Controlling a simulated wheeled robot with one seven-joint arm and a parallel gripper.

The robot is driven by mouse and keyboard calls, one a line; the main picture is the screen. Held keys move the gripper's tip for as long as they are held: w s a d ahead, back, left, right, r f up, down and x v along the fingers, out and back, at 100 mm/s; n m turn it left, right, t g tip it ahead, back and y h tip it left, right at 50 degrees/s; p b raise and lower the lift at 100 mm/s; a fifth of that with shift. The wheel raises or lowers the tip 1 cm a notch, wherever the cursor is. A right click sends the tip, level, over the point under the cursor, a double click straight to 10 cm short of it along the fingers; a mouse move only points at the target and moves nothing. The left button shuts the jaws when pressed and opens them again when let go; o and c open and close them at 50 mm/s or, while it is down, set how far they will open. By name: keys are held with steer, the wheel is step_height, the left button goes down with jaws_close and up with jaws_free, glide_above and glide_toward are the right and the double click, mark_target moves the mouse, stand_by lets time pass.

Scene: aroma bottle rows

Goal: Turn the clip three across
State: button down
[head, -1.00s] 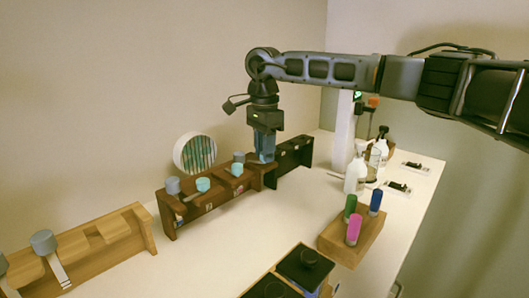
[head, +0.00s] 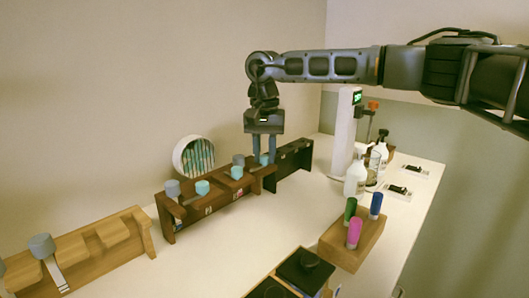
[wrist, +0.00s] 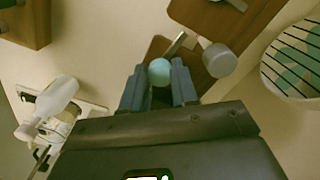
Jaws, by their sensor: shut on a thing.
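A dark brown rack (head: 190,219) stands along the wall with grey and teal knobs on top. My gripper (head: 263,155) points down at the rack's right end, its two blue-grey fingers on either side of a teal knob (head: 263,160). In the wrist view my gripper (wrist: 159,85) is shut on this round teal knob (wrist: 160,72). A metal lever (wrist: 175,45) shows just beyond it, and a grey knob (wrist: 219,60) is beside it to the right. Other teal knobs (head: 202,187) and (head: 236,172) sit on the rack to the left.
A light wooden rack (head: 105,243) stands at left and a black rack (head: 293,158) adjoins at right. A round striped item (head: 194,157) is behind. White bottles (head: 356,174) and a wooden block (head: 352,245) with coloured caps are at right.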

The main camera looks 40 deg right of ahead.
mark_target(265, 156)
steer(key=shift+n, duration=0.9)
steer(key=c, duration=0.9)
jaws_free()
steer(key=shift+o, duration=0.2)
steer(key=shift+r, duration=0.1)
step_height(265, 156, up, 8)
steer(key=shift+f+b, duration=0.2)
steer(key=shift+b, duration=0.1)
steer(key=shift+r, duration=0.1)
